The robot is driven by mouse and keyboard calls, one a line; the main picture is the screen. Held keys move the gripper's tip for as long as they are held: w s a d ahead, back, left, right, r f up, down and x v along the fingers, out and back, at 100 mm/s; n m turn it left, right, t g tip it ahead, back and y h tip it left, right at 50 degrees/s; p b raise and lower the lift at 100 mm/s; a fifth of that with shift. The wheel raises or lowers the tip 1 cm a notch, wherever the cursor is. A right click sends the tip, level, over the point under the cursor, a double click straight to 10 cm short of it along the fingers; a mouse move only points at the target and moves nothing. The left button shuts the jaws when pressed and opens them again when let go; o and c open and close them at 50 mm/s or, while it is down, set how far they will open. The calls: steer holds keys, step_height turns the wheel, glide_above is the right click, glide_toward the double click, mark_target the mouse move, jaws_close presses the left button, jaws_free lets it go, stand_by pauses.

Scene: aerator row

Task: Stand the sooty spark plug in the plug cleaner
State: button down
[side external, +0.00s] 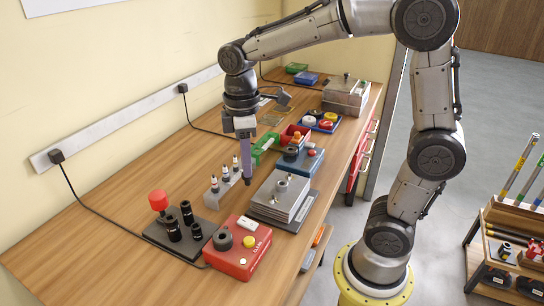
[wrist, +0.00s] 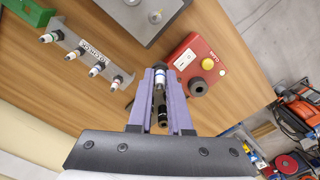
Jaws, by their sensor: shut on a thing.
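In the side view my gripper (side external: 247,179) points down just right of the plug rack, above the bench. The plug cleaner appears to be the red box (side external: 240,262) marked CLEAN, with a dark round collar (side external: 222,239) and a yellow button. In the wrist view the box (wrist: 186,56) and its collar (wrist: 196,87) lie right of the fingers, apart from the plug.
A grey rack (wrist: 83,50) holds several banded plugs. A dark board (side external: 180,247) with black cylinders and a red-knobbed lever stands left of the red box. A stacked metal plate block (side external: 283,195) stands to the right. Bare wood (side external: 110,215) lies at the left.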

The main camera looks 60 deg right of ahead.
steer(key=a+r+n, duration=0.1)
steer(key=a+n, duration=0.3)
steer(key=a, duration=0.7)
steer(key=shift+s+a+f, duration=0.1)
steer(key=shift+a+f, duration=0.1)
steer(key=shift+f, duration=1.05)
steer(key=shift+s+a+f, duration=0.1)
steer(key=shift+a+f, duration=0.05)
steer(key=shift+f, duration=1.1)
steer(key=shift+f, duration=0.85)
steer(key=shift+f, duration=0.35)
steer(key=shift+f, duration=0.25)
steer(key=c, duration=0.8)
jaws_free()
steer(key=shift+o, duration=0.2)
steer(key=shift+r, duration=0.1)
